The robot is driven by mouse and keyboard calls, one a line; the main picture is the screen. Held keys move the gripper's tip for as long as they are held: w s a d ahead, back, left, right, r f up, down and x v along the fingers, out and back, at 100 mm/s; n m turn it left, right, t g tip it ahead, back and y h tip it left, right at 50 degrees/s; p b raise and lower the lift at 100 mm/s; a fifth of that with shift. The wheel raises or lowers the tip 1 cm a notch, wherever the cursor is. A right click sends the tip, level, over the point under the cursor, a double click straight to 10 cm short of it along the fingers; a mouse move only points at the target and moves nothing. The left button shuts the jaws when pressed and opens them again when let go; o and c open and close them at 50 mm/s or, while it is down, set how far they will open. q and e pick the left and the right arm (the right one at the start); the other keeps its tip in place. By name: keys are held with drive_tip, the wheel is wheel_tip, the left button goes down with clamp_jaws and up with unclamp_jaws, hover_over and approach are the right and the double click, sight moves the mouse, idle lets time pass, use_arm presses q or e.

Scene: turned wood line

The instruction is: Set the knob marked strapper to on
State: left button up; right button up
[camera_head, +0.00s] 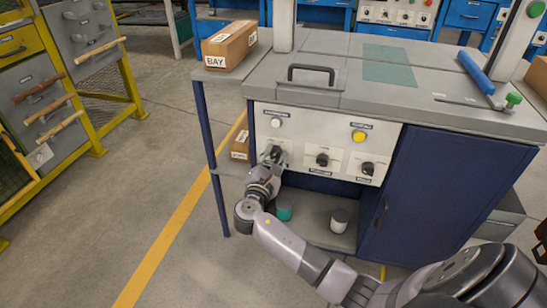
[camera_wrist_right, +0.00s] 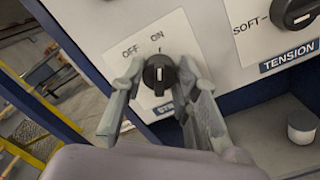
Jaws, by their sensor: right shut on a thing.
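The strapper knob (camera_wrist_right: 159,75) is a black round knob on a white plate, with OFF at upper left and ON above it. Its white pointer line stands nearly upright in the right wrist view, towards ON. The plate's lower label is mostly hidden behind a finger; only its first letters show. My right gripper (camera_wrist_right: 162,82) is shut on this knob, one finger on each side. In the head view my right gripper (camera_head: 272,156) is at the left knob of the white panel (camera_head: 300,122) and covers much of it. My left gripper is not in view.
Two more black knobs, the tension one (camera_head: 322,160) and another (camera_head: 367,168), sit to the right. Above are a white button (camera_head: 276,123) and a yellow button (camera_head: 358,136). A shelf below holds a teal-topped can (camera_head: 284,209) and a white can (camera_head: 339,221).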

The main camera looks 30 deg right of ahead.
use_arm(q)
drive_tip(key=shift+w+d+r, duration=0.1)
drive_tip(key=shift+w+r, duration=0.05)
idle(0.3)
use_arm(e)
drive_tip(key=o, duration=1.2)
drive_tip(key=shift+c, duration=0.2)
drive_tip(key=v, duration=1.2)
